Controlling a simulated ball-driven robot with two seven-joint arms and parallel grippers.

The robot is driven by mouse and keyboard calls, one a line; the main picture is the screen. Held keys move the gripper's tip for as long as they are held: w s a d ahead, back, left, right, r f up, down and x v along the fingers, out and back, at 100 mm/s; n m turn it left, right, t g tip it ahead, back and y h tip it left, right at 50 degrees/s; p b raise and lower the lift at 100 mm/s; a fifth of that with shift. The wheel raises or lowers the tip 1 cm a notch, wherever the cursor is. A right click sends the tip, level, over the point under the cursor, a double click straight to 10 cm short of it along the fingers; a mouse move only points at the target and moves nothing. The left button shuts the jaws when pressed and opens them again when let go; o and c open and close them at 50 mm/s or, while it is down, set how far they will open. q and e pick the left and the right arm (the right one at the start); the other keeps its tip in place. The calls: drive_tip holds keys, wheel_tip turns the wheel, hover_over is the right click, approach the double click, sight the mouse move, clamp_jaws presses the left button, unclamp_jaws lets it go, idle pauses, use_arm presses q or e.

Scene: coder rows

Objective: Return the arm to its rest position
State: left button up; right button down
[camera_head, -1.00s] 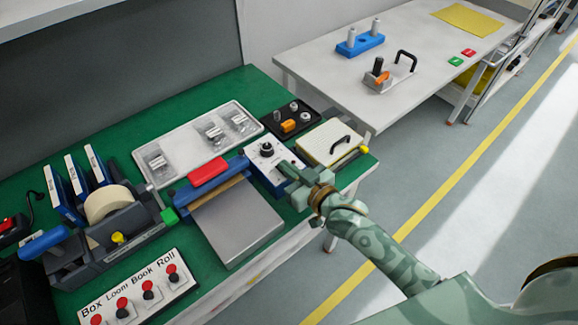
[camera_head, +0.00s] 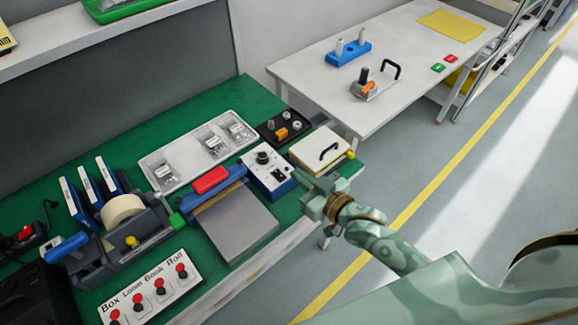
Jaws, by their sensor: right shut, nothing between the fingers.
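My right arm (camera_head: 395,250) comes in from the lower right, pale green with darker patches. My right gripper (camera_head: 306,184) is shut and empty. In the picture it lies at the front edge of the green-topped bench, just below the cream box with a black handle (camera_head: 315,150) and right of the white and blue control box with a black knob (camera_head: 266,168). I cannot tell its exact height above the bench. My left gripper is not in view.
A white table (camera_head: 330,95) stands behind. Grey floor (camera_head: 440,200) on the right is open.

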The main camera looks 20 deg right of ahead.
drive_tip(key=shift+r+v, duration=0.2)
drive_tip(key=shift+v, duration=0.75)
drive_tip(key=shift+w, duration=0.1)
drive_tip(key=s+d+f+g+h, duration=0.1)
drive_tip(key=s+d+f+g, duration=0.2)
drive_tip(key=f, duration=0.6)
drive_tip(key=s+d+f+g+h, duration=0.2)
drive_tip(key=s+f, duration=0.4)
drive_tip(key=f, duration=0.3)
drive_tip(key=s+d+f+g+h, duration=0.1)
drive_tip(key=s+d+f+g, duration=0.2)
drive_tip(key=f, duration=0.6)
drive_tip(key=s+a+f+g, duration=0.1)
drive_tip(key=s+f+g, duration=0.2)
drive_tip(key=s, duration=1.1)
drive_tip(key=s+f+g+h, duration=0.1)
drive_tip(key=s+f+g, duration=0.2)
drive_tip(key=s+f, duration=0.6)
drive_tip(key=s, duration=0.6)
drive_tip(key=shift+a+g+h, duration=0.3)
drive_tip(key=shift+a, duration=0.05)
